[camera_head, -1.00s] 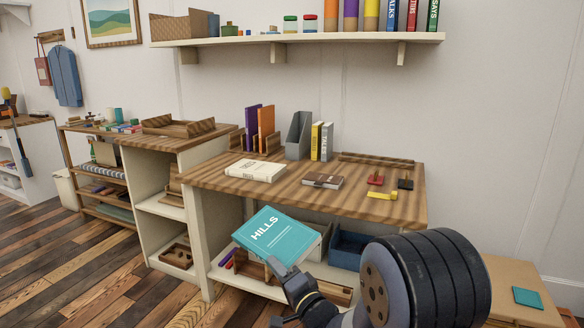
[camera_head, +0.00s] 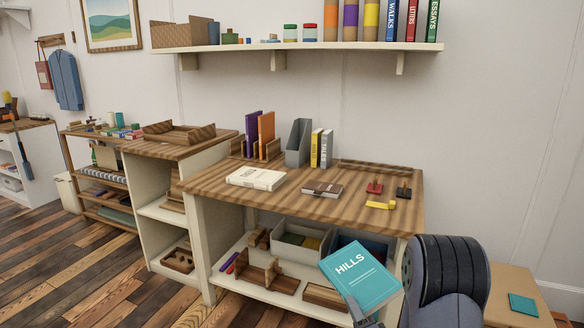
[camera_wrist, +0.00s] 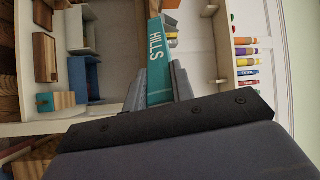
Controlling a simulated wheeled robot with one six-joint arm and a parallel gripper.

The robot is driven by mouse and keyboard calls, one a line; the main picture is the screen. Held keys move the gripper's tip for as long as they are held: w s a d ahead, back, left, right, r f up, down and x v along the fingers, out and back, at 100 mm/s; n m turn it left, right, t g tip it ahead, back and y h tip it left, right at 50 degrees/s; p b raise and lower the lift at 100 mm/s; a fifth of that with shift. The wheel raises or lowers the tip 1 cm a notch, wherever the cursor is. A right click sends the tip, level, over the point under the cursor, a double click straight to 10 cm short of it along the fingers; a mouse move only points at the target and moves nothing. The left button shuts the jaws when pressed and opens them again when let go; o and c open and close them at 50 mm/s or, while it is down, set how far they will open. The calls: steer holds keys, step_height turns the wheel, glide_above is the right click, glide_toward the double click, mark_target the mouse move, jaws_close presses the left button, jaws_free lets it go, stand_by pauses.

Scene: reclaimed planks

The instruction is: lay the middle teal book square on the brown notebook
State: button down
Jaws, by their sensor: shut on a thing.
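A teal book marked HILLS (camera_head: 360,276) is held in my gripper (camera_head: 368,320), in front of the table's right end and below its top. In the wrist view the jaws (camera_wrist: 158,92) are shut on the teal book (camera_wrist: 156,60), whose spine shows between them. The brown notebook (camera_head: 322,188) lies flat on the table top (camera_head: 290,205), apart from the held book and up to its left. I cannot pick out the brown notebook in the wrist view.
A cream book (camera_head: 256,179) lies left of the notebook. Red, black and yellow small items (camera_head: 380,205) lie to its right. Upright books and a grey file holder (camera_head: 299,143) stand behind. A low shelf (camera_head: 235,280) holds bins and wooden pieces. A teal item (camera_head: 523,304) lies on a box at right.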

step_height(320, 180, up, 16)
steer(key=s+m+h+p, duration=0.2)
steer(key=h+p, duration=0.2)
steer(key=p, duration=1.7)
steer(key=shift+f+m+t+h, duration=0.15)
steer(key=shift+m+t+h, duration=0.15)
